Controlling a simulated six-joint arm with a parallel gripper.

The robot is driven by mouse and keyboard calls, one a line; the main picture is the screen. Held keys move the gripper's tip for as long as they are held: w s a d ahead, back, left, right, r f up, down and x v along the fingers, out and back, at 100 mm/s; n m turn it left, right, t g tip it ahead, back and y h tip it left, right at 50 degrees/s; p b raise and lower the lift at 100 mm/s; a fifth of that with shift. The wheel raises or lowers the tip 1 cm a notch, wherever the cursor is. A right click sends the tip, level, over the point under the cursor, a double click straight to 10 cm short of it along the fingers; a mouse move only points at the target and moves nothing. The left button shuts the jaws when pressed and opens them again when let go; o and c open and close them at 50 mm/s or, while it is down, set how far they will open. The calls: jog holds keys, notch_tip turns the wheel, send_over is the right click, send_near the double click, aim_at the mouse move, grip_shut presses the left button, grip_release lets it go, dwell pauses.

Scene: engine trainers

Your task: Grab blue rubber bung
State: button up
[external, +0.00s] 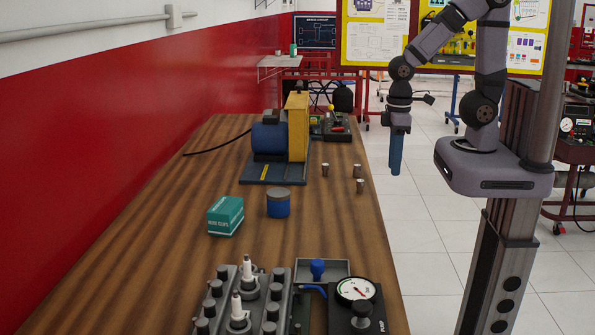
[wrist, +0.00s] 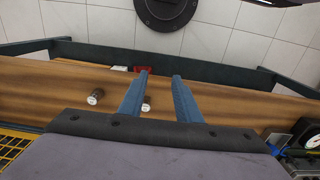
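The blue rubber bung (external: 317,267) appears to be the small blue piece standing in a shallow grey tray (external: 338,266) at the near right of the bench. I cannot make it out clearly in the wrist view. My gripper (external: 396,172) hangs pointing down past the bench's right edge, in the air, well away from the bung. In the wrist view its two blue fingers (wrist: 160,74) stand apart with nothing held between them.
A gauge pump (external: 357,290) and a grey block with spark plugs (external: 240,300) flank the tray. A blue tin (external: 278,203), green box (external: 226,215) and several small metal pieces (external: 357,171) stand farther back. A blue motor (external: 269,138) is behind them.

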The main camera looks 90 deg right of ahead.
notch_tip(320, 180, up, 5)
jog(key=w+a+r+t+y+b, duration=0.15)
jog(key=w+a+t, duration=0.25)
jog(key=w+a, duration=0.6)
jog(key=w+a+r+n+t+y, duration=0.1)
jog(key=w+a+r+t+y, duration=0.15)
jog(key=w+a, duration=0.8)
jog(key=w+a+r+t+y+b, duration=0.1)
jog(key=w+a+t, duration=0.35)
jog(key=a, duration=1.05)
jog(key=s+a+f+m+t+h, duration=0.2)
jog(key=s+a+t+h, duration=0.1)
jog(key=a, duration=0.3)
jog(key=s+f+m+t+h+b, duration=0.1)
jog(key=s+f+h, duration=0.35)
jog(key=s, duration=0.65)
send_near(331, 279)
jog(key=shift+t+h, duration=0.25)
jog(key=shift+t, duration=0.05)
jog(key=w+r, duration=0.2)
jog(key=r, duration=0.1)
jog(key=shift+w+d+r, duration=0.1)
jog(key=shift+w+r, duration=0.2)
jog(key=shift+f, duration=0.35)
jog(key=shift+p+x, duration=0.4)
jog(key=shift+x, duration=0.7)
jog(key=shift+p+x, duration=0.75)
jog(key=shift+x, duration=1.85)
grip_shut()
